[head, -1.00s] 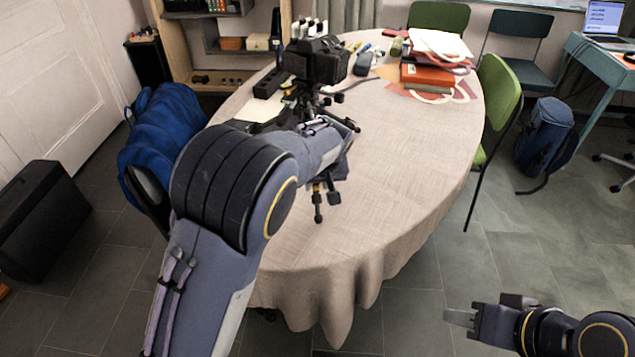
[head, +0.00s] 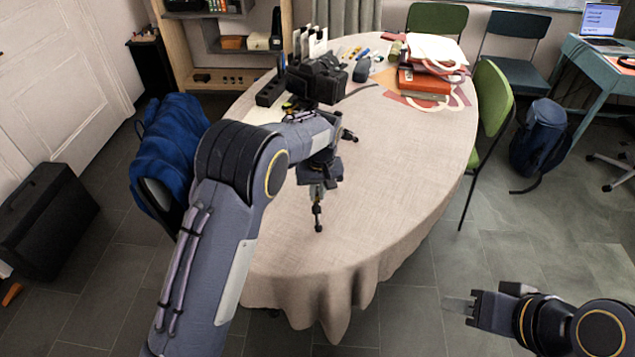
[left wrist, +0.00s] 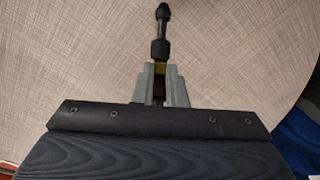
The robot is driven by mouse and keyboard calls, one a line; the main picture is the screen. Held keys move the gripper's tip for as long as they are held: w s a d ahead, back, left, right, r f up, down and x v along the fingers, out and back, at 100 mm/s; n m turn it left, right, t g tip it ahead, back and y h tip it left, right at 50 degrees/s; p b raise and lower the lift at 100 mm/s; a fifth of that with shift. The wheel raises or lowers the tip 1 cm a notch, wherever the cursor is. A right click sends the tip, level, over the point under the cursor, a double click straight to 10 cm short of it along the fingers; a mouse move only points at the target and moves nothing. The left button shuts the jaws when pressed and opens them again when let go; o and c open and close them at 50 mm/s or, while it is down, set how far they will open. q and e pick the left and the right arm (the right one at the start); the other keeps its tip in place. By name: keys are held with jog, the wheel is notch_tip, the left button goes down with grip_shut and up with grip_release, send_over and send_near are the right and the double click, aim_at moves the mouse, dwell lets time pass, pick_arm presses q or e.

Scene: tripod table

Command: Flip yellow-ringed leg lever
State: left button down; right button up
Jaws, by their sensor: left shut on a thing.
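A black camera (head: 318,78) sits on a dark tripod (head: 348,135) on the round cloth-covered table (head: 400,170). My left gripper (head: 316,188) is at the tripod's near leg (head: 318,214), pointing down. The black foot (left wrist: 163,14) sticks out beyond the fingertips. The lever itself cannot be made out behind the fingers. My right gripper (head: 460,305) is at the lower right, away from the table; its finger gap is not clear.
Red folders and a bag (head: 428,80) lie at the table's back right. A black power strip (head: 271,88) lies behind the tripod to the left. A blue jacket on a chair (head: 165,140) stands at the left edge.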

dwell(0.3)
pick_arm(q)
jog(key=c, duration=1.5)
grip_release()
jog(key=shift+o, duration=0.2)
jog(key=shift+r, duration=0.15)
notch_tip(320, 180, up, 8)
jog(key=shift+d+f+b, duration=0.2)
jog(key=shift+b, duration=0.1)
